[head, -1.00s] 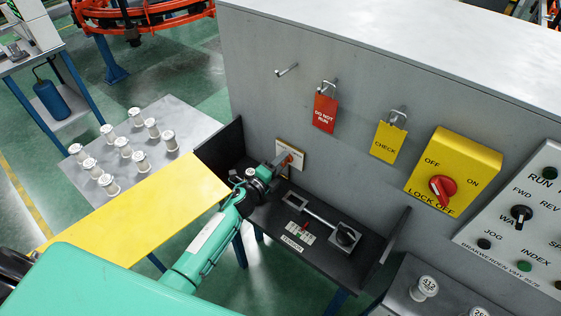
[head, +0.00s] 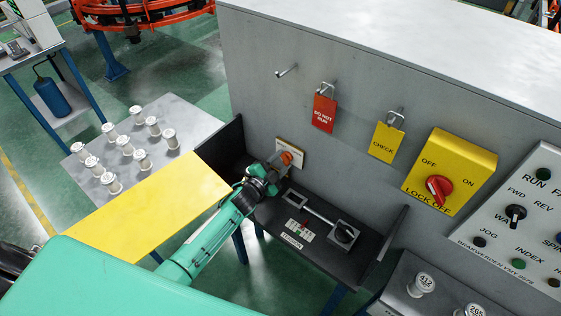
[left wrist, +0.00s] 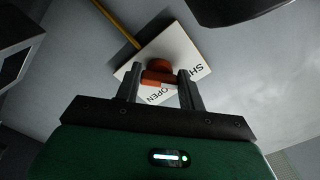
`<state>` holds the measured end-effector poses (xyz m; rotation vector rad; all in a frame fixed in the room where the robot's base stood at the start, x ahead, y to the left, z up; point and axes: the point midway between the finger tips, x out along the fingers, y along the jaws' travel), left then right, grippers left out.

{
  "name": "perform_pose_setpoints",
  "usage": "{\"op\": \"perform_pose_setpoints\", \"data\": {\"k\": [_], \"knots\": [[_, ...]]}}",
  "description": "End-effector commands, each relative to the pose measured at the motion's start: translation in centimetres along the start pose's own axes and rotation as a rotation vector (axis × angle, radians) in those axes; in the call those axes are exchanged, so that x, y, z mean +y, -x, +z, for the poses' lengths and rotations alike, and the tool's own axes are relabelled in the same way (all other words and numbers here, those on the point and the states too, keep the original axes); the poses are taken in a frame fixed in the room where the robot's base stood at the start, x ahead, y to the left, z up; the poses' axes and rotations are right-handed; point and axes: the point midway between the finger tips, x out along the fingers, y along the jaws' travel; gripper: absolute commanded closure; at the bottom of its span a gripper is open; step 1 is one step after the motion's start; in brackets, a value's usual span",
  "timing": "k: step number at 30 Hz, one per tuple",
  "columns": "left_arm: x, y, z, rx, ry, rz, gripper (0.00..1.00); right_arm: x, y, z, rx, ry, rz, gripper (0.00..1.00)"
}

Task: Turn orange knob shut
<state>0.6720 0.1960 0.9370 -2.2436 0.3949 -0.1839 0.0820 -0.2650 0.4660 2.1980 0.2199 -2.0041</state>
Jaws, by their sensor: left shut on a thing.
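The orange knob (left wrist: 158,78) sits on a white plate (left wrist: 190,48) marked "SH..." and "OPEN" on the grey panel. My left gripper (left wrist: 160,84) has a finger on each side of the knob's bar and is shut on it. In the head view the orange knob (head: 286,158) shows at the tip of my left gripper (head: 279,165), in front of the plate (head: 291,149). The plate's lettering is partly hidden there. My right gripper is not in view.
A black shelf (head: 268,216) with a tool and labelled strip lies below the knob. Red (head: 324,113) and yellow (head: 387,143) tags hang to the right, beside a yellow switch box (head: 462,160). Several white spools stand on the grey table (head: 185,112) at left.

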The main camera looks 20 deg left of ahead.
Motion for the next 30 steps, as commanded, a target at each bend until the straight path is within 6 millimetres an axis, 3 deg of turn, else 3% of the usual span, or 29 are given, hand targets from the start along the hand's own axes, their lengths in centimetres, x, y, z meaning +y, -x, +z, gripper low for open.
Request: {"op": "perform_pose_setpoints", "data": {"k": [23,24,27,30], "knots": [[0.15,0.06,0.12,-0.003,0.102,0.001,0.83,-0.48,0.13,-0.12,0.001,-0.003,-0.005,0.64],[0.15,0.06,0.12,-0.003,0.102,0.001,0.54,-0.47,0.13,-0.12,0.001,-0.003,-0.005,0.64],[0.14,0.05,0.1,-0.002,0.101,0.001,0.38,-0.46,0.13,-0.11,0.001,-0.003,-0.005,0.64],[0.12,0.04,0.07,-0.002,0.101,0.001,0.38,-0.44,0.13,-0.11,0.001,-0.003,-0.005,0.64]]}}
